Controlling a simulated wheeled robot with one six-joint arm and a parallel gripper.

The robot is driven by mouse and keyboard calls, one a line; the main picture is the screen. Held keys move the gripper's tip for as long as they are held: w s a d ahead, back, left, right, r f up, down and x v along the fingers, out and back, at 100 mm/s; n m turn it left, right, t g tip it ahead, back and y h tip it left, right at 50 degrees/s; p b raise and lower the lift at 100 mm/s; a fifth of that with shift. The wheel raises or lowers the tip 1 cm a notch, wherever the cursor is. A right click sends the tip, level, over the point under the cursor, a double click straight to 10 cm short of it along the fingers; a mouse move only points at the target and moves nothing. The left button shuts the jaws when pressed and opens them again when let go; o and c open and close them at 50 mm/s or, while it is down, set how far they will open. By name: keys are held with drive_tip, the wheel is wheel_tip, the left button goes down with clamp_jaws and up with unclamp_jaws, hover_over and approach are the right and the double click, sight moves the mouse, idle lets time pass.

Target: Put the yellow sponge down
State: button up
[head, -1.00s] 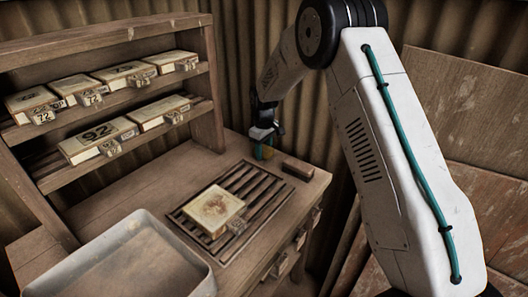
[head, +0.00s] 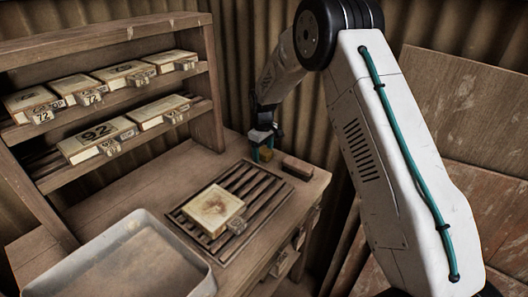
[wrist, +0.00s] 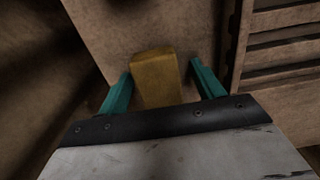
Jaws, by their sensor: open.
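The yellow sponge (wrist: 156,77) sits between the two teal fingers of my gripper (wrist: 158,88) in the wrist view, with a gap on its right side and little or none on its left. The sponge appears to rest on the wooden bench top. In the head view the sponge (head: 266,154) is small and partly hidden by my gripper (head: 263,148), at the bench's back right corner. My gripper is open around the sponge.
A dark brown block (head: 297,167) lies just right of the sponge. A grey tray (head: 135,222) stands at front left. Shelves (head: 198,98) with several numbered moulds stand at the left.

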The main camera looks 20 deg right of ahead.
sight(263, 150)
wheel_tip(263, 150, up, 12)
drive_tip(key=s+d+r+m, duration=0.1)
drive_tip(key=s+r+m, duration=0.1)
drive_tip(key=s+r, duration=0.95)
drive_tip(key=s+d+r+m+t, duration=0.15)
drive_tip(key=s+r, duration=0.25)
drive_tip(key=s, duration=0.8)
drive_tip(key=s+r+m+g, duration=0.1)
drive_tip(key=s+r+m, duration=0.15)
drive_tip(key=s, duration=1.05)
drive_tip(key=s+f+m, duration=0.1)
drive_tip(key=s+f, duration=0.2)
drive_tip(key=s, duration=0.9)
drive_tip(key=shift+d+t, duration=0.35)
drive_tip(key=shift+d, duration=0.05)
drive_tip(key=shift+f, duration=0.1)
